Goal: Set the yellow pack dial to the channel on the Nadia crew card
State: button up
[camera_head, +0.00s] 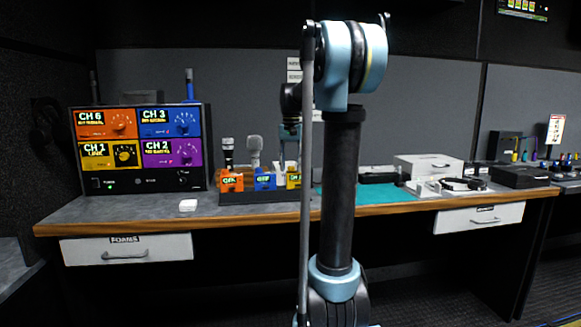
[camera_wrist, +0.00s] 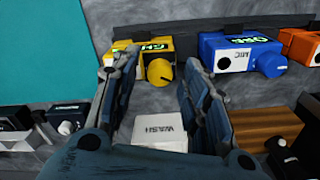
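The yellow pack (camera_wrist: 128,48) stands at the top middle of the wrist view, with a yellow round dial (camera_wrist: 160,72) on its face. In the head view the yellow pack (camera_head: 293,181) is partly hidden by my arm. My gripper (camera_wrist: 158,62) is open, its fingers apart on either side of the dial's place in the picture; contact cannot be told. In the head view my gripper (camera_head: 291,160) points down above the yellow pack. The dial's setting is unreadable. I cannot identify the Nadia crew card; small white cards (camera_head: 294,70) on the back wall are unreadable.
A blue pack (camera_wrist: 235,52) and an orange pack (camera_wrist: 302,45) stand beside the yellow one. A white WASH block (camera_wrist: 161,132) lies below my fingers. A panel (camera_head: 140,188) at left shows CH 6, CH 3, CH 1 and CH 2. A teal mat (camera_head: 385,194) lies right.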

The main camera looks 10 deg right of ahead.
jog(key=shift+r, duration=0.1)
notch_tip(320, 180, up, 12)
dwell(0.5)
jog(key=shift+f, duration=0.2)
